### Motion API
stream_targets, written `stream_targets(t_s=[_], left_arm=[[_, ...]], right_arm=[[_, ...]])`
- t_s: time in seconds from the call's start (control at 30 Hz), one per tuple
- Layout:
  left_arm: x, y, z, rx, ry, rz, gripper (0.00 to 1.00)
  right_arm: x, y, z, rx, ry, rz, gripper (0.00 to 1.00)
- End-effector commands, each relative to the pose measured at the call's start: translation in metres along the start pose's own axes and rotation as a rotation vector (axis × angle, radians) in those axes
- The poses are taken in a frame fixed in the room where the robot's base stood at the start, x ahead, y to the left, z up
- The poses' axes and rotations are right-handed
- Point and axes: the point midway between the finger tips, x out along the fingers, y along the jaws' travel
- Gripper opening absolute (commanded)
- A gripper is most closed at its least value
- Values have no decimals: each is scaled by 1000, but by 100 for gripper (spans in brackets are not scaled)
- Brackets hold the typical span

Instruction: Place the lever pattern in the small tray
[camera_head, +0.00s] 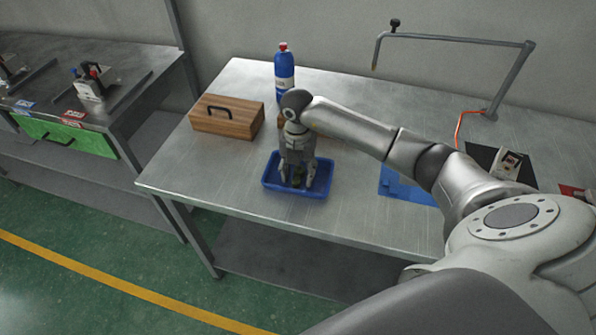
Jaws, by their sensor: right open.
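A small blue tray (318,190) lies on the metal table near its front edge. My right gripper (297,183) points down into the tray, its fingers open and spread. A small dark green thing (297,180) shows between the fingertips, low in the tray; it may be the lever pattern, but it is too small and covered to tell. I cannot tell whether the fingers touch it. My left gripper is not in view.
A wooden box (227,117) with a black handle and a blue bottle (285,78) stand behind the tray. A blue mat (405,188) lies to the right, partly behind my arm. A bent metal arm (455,40) rises at the back right. The table's front left (185,170) is clear.

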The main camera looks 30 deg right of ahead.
Motion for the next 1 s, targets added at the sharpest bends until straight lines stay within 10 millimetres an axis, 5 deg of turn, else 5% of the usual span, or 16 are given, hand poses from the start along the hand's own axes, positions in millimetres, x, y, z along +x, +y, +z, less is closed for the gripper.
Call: stream_targets(t_s=[0.5, 1.0], left_arm=[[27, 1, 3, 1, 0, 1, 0], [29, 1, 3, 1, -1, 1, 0]], right_arm=[[-99, 1, 1, -1, -4, 5, 48], [-120, 0, 0, 0, 0, 1, 48]])
